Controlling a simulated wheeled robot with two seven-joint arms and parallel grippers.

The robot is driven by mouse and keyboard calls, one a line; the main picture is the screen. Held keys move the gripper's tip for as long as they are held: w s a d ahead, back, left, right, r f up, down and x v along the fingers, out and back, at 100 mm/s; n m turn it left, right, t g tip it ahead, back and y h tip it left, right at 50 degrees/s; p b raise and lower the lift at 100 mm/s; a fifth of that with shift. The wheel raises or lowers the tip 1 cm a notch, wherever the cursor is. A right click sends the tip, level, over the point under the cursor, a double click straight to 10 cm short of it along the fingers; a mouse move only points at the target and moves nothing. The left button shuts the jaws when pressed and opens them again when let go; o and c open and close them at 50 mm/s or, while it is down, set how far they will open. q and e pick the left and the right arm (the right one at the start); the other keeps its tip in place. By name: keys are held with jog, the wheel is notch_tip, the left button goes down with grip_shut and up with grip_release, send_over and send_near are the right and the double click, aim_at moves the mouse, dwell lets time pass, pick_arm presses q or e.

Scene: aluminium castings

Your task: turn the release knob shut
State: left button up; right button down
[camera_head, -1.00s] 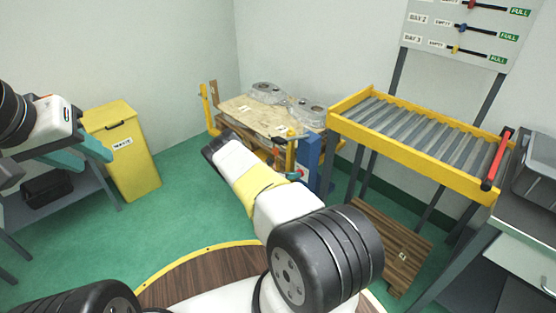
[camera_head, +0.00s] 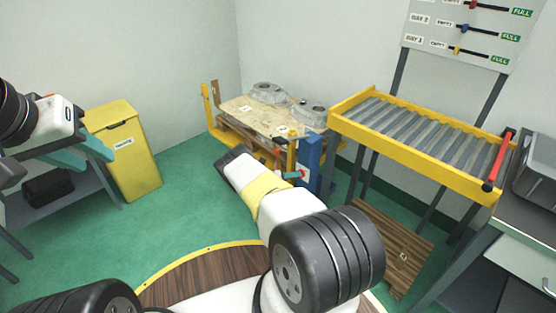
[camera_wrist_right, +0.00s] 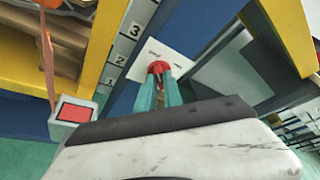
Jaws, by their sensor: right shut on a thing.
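The red release knob (camera_wrist_right: 160,67) sits on a white label plate on a blue post in the right wrist view. My right gripper (camera_wrist_right: 162,78) is shut on it, with its two teal fingers on either side. In the head view the blue post (camera_head: 312,160) stands at the front right corner of the yellow stand, and my right forearm hides most of the hand. My left gripper (camera_head: 95,147) is at the left of the head view, well away from the knob, and its teal fingers are partly seen; their opening is unclear.
A pallet board with castings (camera_head: 262,112) lies on the yellow stand. A roller conveyor (camera_head: 420,130) stands to its right, beside a wooden pallet (camera_head: 390,245). A yellow bin (camera_head: 125,150) is at the left. A box with a red panel (camera_wrist_right: 73,113) is left of the knob.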

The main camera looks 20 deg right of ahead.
jog(key=c, duration=1.5)
grip_release()
jog(key=v, duration=0.8)
